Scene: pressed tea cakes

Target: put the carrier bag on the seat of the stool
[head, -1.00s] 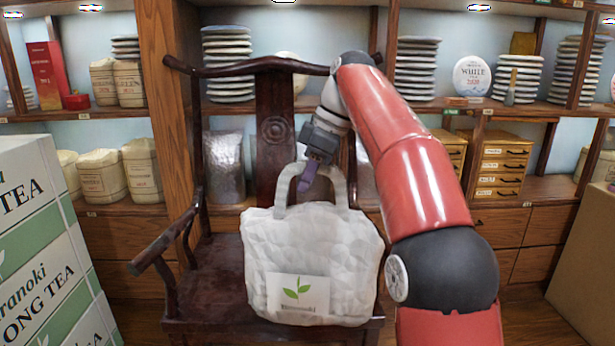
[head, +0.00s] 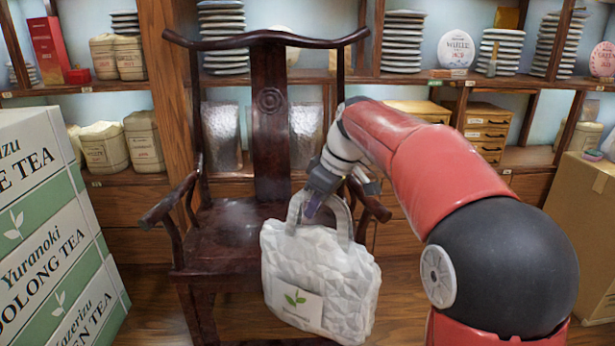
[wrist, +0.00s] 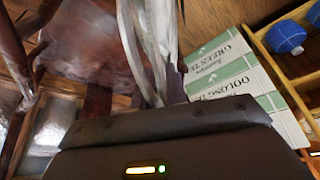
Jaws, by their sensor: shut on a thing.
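The white carrier bag (head: 335,275), with a green leaf print, hangs upright from its handles. My gripper (head: 312,207) is shut on the handles, and pale handle straps (wrist: 152,50) also show in the wrist view. The only seat I see belongs to a dark wooden armchair with a tall back (head: 271,110); I see no backless stool. Its seat (head: 225,235) is bare on the left, and it also shows in the wrist view (wrist: 85,45). The bag covers the seat's front right in the head view, its bottom well below seat level. It appears in front of the seat, apparently unsupported.
The chair's left armrest (head: 170,203) and right armrest (head: 372,203) flank the seat. Stacked tea boxes (head: 45,240) stand at left. A cardboard box (head: 590,225) stands at right.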

